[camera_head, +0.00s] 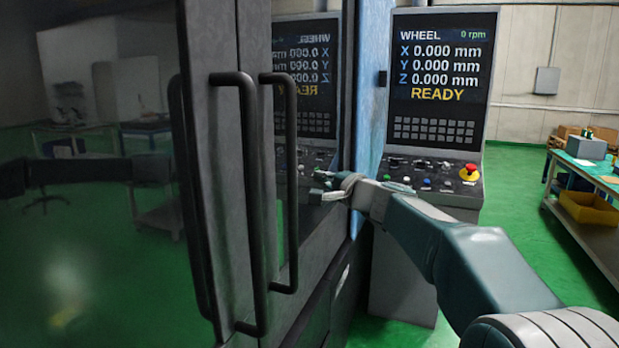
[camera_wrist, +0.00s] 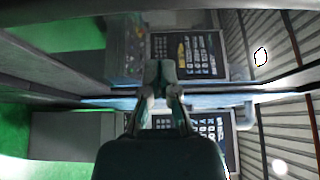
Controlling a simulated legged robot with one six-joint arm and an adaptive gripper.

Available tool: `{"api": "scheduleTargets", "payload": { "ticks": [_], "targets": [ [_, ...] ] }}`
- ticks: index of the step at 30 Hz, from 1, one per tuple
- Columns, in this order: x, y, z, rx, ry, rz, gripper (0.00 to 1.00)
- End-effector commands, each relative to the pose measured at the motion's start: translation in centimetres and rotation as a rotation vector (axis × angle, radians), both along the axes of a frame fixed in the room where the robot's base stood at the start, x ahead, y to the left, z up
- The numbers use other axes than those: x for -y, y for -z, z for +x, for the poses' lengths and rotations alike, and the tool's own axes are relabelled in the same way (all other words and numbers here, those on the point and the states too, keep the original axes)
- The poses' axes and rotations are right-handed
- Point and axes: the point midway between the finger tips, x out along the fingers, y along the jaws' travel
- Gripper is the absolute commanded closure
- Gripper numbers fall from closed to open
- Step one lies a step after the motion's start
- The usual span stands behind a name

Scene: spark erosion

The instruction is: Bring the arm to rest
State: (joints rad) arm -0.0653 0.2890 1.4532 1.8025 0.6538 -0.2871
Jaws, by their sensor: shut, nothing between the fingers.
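My arm reaches in from the lower right in the head view, and my gripper (camera_head: 328,190) is at its far end, in front of the machine's dark glass side. The gripper also shows in the wrist view (camera_wrist: 160,74), with its fingers together and nothing between them. The control panel (camera_head: 436,80) stands behind the arm, its screen reading WHEEL, zeros for X, Y, Z and READY. Whether the fingertips touch the glass cannot be told.
Two black door handles (camera_head: 248,200) stand out from the machine doors on the left. The panel's keys and a red emergency knob (camera_head: 469,173) are close behind my arm. A workbench (camera_head: 600,205) with a yellow bin (camera_head: 588,208) stands at the right. Green floor lies between.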

Motion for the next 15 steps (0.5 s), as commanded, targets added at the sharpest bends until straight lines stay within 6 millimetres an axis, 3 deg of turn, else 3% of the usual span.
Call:
{"api": "scheduleTargets", "payload": {
  "ticks": [9,15],
  "targets": [
    [3.6,0.2,-4.1,-0.002,0.003,-0.002,1.0],
    [4.2,0.3,-5.5,-0.004,-0.005,-0.018,1.0]
  ]
}}
